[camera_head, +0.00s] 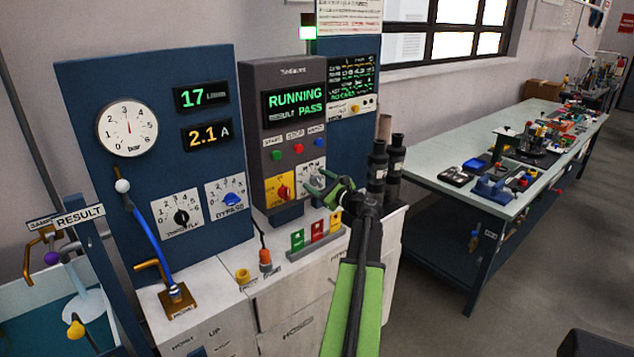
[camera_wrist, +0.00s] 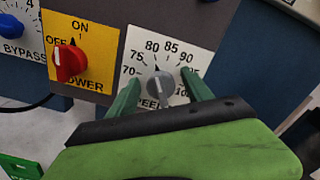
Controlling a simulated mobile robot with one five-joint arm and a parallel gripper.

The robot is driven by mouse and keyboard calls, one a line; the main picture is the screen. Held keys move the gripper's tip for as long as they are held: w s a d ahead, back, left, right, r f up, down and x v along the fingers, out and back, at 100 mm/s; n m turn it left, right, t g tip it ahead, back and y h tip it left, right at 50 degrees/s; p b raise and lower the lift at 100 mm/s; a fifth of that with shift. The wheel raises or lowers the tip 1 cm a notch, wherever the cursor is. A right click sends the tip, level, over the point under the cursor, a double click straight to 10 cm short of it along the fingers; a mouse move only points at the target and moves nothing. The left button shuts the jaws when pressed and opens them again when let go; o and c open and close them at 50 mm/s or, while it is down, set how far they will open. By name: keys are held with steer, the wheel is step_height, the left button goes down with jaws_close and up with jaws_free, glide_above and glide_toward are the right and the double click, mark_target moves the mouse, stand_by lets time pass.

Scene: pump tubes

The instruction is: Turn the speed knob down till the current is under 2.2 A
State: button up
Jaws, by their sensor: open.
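The grey speed knob (camera_wrist: 160,88) sits on a white dial plate (camera_wrist: 190,48) marked from 70 up past 90. Its exact setting is hard to read. My gripper (camera_wrist: 160,77) is open, with one green finger on each side of the knob. In the head view my gripper (camera_head: 324,186) is at the speed dial and partly covers it. The current display (camera_head: 206,135) reads 2.1 A in yellow. The display above the knob (camera_head: 294,103) reads RUNNING and PASS.
The red power switch (camera_wrist: 70,61) on a yellow plate is just left of the speed dial. The blue bypass knob (camera_head: 231,199) and the throttle knob (camera_head: 181,217) are farther left. Black cylinders (camera_head: 377,170) stand right of the panel. Colored tags (camera_head: 317,230) stand below.

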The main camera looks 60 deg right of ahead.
steer(key=v, duration=1.7)
steer(key=shift+s, duration=0.15)
